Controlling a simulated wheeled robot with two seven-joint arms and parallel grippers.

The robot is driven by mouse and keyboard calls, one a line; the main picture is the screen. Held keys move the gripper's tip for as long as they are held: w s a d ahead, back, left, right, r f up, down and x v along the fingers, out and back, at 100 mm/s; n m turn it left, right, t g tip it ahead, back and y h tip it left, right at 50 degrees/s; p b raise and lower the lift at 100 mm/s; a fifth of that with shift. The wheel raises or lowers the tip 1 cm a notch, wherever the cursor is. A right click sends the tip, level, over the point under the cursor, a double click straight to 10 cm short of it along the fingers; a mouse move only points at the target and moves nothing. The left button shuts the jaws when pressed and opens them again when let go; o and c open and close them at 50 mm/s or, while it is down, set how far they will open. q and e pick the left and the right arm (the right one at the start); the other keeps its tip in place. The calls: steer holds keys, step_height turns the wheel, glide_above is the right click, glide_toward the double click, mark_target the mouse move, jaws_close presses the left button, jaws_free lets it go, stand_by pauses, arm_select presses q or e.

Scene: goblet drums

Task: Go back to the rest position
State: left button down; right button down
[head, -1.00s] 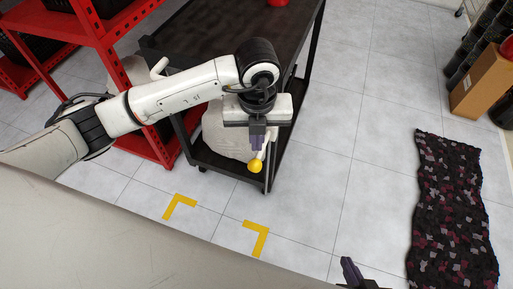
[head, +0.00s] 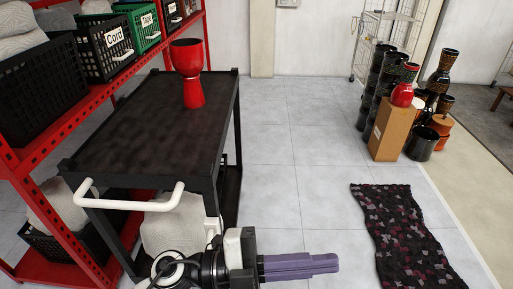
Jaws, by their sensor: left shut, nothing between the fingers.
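My left gripper (head: 335,263) is at the bottom middle of the head view, its purple fingers pointing right. The fingers lie together with nothing between them. It is in front of the black cart (head: 130,128), low by the cart's near right corner, over the grey floor. A red goblet drum (head: 190,75) stands upright on the cart's top, near its far edge, well away from the gripper. My right gripper is out of the picture.
A red shelf (head: 85,85) with labelled crates stands at left. A white handle (head: 128,200) juts from the cart's near end. A patterned rug (head: 395,225) lies at right. Several dark drums and a cardboard box (head: 390,130) stand behind it. The middle floor is clear.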

arm_select(q)
steer(key=w+a+f+n+t+y, duration=0.25)
steer(key=w+a+n+t, duration=0.55)
steer(key=n+t, duration=0.5)
steer(key=s+a+f+n+y, duration=0.3)
steer(key=a+f+n+y, duration=0.8)
steer(key=f, duration=0.7)
steer(key=a+y, duration=0.1)
steer(key=a, duration=0.2)
steer(key=shift+a+f+n, duration=0.3)
steer(key=shift+f+n, duration=0.1)
steer(key=c, duration=2.4)
jaws_free()
steer(key=s+a+f+g, duration=0.1)
steer(key=s+f, duration=0.2)
steer(key=s+a+f+n+g+y, duration=0.1)
steer(key=s+f+g, duration=0.1)
steer(key=s+f, duration=0.1)
steer(key=s+a+f+n+g+y, duration=0.1)
steer(key=s+a+f, duration=0.1)
steer(key=s+f, duration=0.1)
steer(key=shift+s+f+g, duration=0.3)
steer(key=shift+s+f, duration=0.05)
steer(key=shift+s, duration=0.35)
steer(key=o, duration=0.4)
steer(key=shift+s+f, duration=0.2)
steer(key=shift+s, duration=0.15)
steer(key=shift+c, duration=0.2)
steer(key=o, duration=0.4)
steer(key=shift+c, duration=0.6)
